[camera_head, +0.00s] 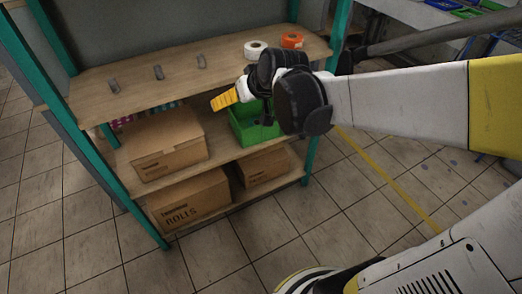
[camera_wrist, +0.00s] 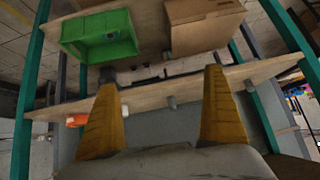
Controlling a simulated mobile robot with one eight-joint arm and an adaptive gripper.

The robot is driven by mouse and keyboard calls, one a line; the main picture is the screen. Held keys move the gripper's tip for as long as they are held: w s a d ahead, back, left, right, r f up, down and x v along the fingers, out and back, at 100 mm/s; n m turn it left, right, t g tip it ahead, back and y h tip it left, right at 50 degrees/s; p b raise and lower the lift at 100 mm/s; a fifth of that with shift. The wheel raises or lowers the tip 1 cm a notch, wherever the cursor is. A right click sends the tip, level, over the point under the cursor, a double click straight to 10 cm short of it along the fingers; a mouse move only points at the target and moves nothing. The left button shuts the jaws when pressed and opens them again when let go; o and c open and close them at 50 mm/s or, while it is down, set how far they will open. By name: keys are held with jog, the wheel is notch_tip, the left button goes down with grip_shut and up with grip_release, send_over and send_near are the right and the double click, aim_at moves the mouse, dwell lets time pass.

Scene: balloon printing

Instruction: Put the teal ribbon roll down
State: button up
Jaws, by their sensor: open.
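A white roll (camera_head: 255,48) and an orange roll (camera_head: 291,40) sit side by side at the right back of the upper shelf. The orange roll also shows in the wrist view (camera_wrist: 76,120), left of the fingers. My gripper (camera_wrist: 160,80) is open, with its two yellow fingers apart and nothing visible between them. In the head view one yellow finger of it (camera_head: 224,99) shows in front of the shelf edge, above the green bin; the wrist hides part of the scene behind.
Below are a green bin (camera_head: 246,131), a cardboard box (camera_head: 168,145) and, lower, a box marked ROLLS (camera_head: 190,200). Teal posts (camera_head: 310,150) frame the rack.

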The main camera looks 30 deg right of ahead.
jog(key=s+a+f+g+h, duration=0.1)
jog(key=s+a+g, duration=0.1)
jog(key=s, duration=1.8)
jog(key=shift+a, duration=0.35)
